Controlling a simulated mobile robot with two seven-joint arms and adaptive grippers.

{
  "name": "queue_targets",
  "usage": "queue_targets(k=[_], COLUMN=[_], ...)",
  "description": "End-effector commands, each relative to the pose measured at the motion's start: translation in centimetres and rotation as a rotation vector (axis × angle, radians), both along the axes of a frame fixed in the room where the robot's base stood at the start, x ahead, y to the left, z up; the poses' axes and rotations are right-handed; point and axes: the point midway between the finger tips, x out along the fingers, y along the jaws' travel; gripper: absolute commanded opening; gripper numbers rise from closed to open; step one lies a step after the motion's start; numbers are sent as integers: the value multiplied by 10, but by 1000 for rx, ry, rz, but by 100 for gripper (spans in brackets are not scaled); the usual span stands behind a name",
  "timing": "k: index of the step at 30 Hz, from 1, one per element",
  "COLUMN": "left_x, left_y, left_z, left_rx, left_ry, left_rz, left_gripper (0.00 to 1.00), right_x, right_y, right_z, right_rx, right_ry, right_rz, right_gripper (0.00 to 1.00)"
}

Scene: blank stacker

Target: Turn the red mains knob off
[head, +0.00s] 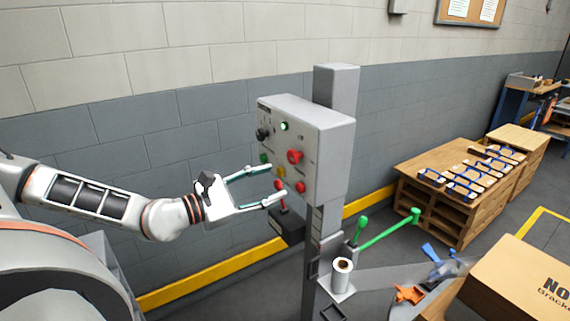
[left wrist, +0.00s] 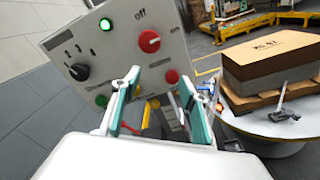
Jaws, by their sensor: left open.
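The red mains knob (head: 295,156) sits on the front of the grey control box (head: 325,150), and it also shows in the left wrist view (left wrist: 149,40) below the word "off". A pale mark shows on the right part of its face there, but its exact setting is hard to read. My left gripper (head: 276,182) is open and empty in front of the panel, a little below the knob. In the left wrist view its two fingers (left wrist: 160,78) are spread apart, and the knob lies beyond them, apparently untouched. My right gripper is not in view.
The panel also holds a black selector (left wrist: 78,71), a lit green lamp (left wrist: 105,25) and a lower red button (left wrist: 172,76). A cardboard box (head: 520,280) is at the lower right; a wall lies behind the panel.

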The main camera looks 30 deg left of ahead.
Motion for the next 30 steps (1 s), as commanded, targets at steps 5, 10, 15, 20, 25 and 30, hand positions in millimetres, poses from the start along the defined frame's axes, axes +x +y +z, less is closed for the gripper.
queue_targets(k=[5, 10, 15, 20, 25, 30], left_x=[-9, -12, -2, 15, 34, 45], left_y=[9, 9, 5, -2, -9, -9], left_z=[39, 50, 49, 48, 48, 54], left_rx=[276, 359, 360, 354, 352, 354], left_ry=[-131, -173, -174, -172, -172, -172], left_rz=[-38, -50, -51, -50, -48, -36], left_gripper=[44, 44, 44, 44, 44, 44], right_x=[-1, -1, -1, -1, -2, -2], right_y=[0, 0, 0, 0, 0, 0], right_z=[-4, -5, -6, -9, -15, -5], right_rx=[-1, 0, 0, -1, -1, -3], right_ry=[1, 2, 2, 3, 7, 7], right_rz=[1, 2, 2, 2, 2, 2], right_gripper=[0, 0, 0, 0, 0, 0])
